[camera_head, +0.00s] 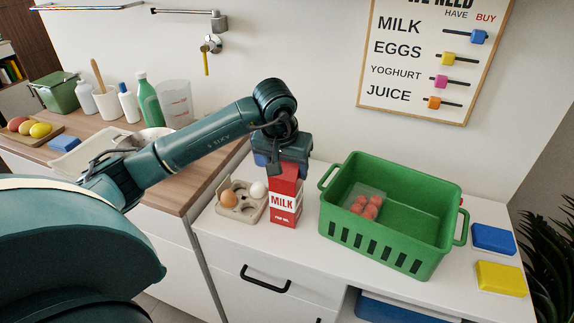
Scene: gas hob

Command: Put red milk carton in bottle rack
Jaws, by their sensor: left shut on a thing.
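The red milk carton (285,204) stands upright on the white counter, with a white label reading MILK. My left gripper (285,169) comes down over its top from above and is shut on it. The gripper hides the top of the carton. My right gripper does not show. I cannot make out a bottle rack in this view.
A green basket (383,249) holding a tub of red items (366,203) stands right of the carton. An egg carton (244,211) with eggs sits close on the left. Blue (493,238) and yellow (501,278) blocks lie at the right. Bottles stand at the back left.

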